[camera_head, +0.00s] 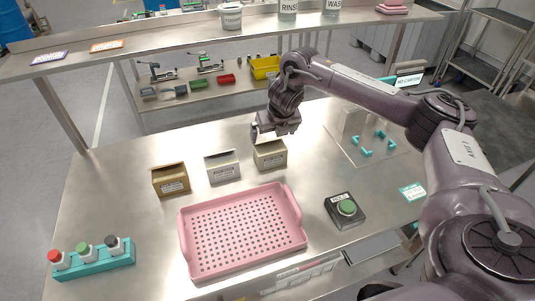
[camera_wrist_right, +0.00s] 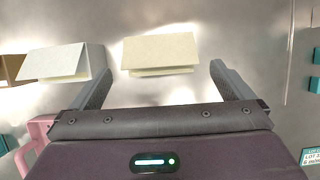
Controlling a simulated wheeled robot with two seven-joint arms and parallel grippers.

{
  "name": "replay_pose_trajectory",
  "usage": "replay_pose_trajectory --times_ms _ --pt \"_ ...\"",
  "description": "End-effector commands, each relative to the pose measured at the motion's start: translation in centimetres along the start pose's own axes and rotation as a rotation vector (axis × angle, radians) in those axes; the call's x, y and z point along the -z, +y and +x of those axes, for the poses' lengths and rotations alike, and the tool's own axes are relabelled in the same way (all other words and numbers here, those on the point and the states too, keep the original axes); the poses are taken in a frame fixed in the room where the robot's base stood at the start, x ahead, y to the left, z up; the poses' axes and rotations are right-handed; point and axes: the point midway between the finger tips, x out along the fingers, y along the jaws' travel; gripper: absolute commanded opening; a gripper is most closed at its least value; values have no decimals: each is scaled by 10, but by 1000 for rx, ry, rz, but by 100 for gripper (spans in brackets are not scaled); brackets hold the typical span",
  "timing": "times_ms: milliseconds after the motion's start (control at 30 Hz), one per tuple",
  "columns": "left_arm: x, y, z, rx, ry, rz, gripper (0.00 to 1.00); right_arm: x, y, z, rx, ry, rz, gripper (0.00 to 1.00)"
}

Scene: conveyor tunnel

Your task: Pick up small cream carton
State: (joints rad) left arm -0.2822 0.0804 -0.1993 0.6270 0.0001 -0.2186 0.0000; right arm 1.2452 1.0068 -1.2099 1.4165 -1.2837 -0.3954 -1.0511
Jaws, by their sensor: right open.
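The small cream carton (camera_head: 269,156) stands on the steel table, at the right end of a row of three cartons. In the right wrist view the cream carton (camera_wrist_right: 160,52) shows its pale top, lying ahead of and between the two fingers. My right gripper (camera_head: 274,132) is just above and behind the cream carton in the head view. Its fingers are apart with nothing between them in the right wrist view (camera_wrist_right: 162,82). I cannot tell whether it touches the carton. My left gripper is not in view.
A white carton (camera_head: 222,167) and a brown carton (camera_head: 170,180) stand to the left of the cream one. A pink perforated tray (camera_head: 184,238) lies in front. A green-button box (camera_head: 345,209) is at right. A raised shelf (camera_head: 180,40) runs behind.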

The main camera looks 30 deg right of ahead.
Motion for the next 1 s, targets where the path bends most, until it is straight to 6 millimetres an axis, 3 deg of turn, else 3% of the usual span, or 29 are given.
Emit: replay_pose_trajectory --times_ms 100,233,433,600,700,1000 --pt "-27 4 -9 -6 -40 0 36 -2 1 11 1 1 1 100" --pt "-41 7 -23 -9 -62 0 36 -4 1 29 2 3 1 100" --pt "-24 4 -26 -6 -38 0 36 -4 1 56 1 1 1 100" --pt "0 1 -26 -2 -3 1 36 -4 1 60 -1 -2 1 100" --pt "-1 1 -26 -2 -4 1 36 -4 1 60 0 -2 1 100" --pt "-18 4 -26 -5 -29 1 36 -4 1 59 0 -2 1 61"
